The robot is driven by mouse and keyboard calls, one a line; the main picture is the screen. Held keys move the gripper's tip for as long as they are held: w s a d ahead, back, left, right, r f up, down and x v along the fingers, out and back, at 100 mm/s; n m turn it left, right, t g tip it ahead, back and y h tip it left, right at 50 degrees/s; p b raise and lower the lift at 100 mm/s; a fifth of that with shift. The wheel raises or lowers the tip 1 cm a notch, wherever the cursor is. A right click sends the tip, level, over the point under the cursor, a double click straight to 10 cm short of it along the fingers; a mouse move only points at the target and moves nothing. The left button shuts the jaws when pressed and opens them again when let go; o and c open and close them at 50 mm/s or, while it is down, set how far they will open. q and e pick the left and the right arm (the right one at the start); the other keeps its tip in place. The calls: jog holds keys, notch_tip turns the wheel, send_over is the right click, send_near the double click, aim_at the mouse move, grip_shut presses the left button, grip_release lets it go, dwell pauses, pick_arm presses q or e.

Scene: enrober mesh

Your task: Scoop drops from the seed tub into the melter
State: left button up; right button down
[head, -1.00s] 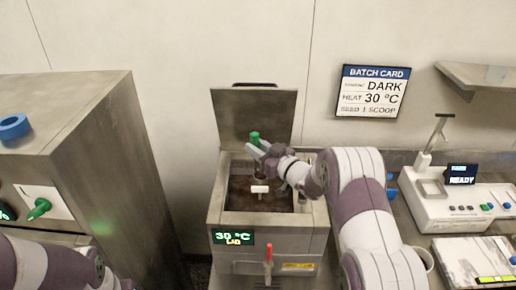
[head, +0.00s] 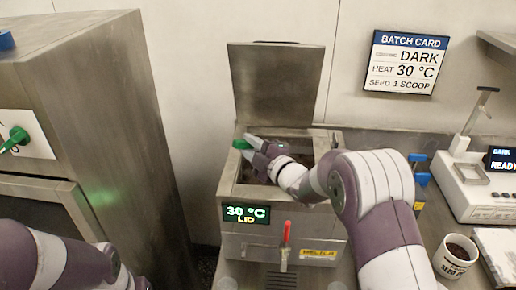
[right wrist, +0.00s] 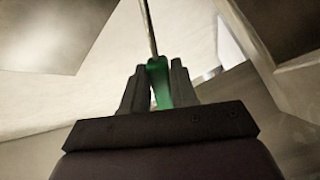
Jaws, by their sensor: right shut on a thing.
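The melter (head: 262,247) stands in the middle of the head view, its lid (head: 278,85) up and its display reading 30 °C and LID. My right gripper (head: 250,147) is over the back left of its opening, shut on a scoop's green handle (head: 240,144). In the right wrist view the green handle (right wrist: 159,88) stands between the fingers, with a thin rod beyond it. The scoop's bowl and its contents are hidden. The seed tub (head: 452,270), a pale cup with brown drops, stands at lower right. My left arm shows at lower left; its gripper is out of view.
A steel cabinet (head: 120,110) with a green knob (head: 15,139) stands at left. A red-handled tap (head: 286,233) sticks out of the melter's front. Blue-topped items (head: 420,170) and a white scale (head: 475,190) stand at right. A batch card (head: 405,62) hangs behind.

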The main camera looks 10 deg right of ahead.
jog(key=f+n+b, duration=0.1)
jog(key=n+b, duration=0.1)
jog(key=b, duration=0.1)
jog(key=f+n+b, duration=0.2)
jog(key=b, duration=0.2)
jog(key=shift+s+a+f, duration=0.1)
jog(key=shift+a, duration=0.3)
dwell(0.3)
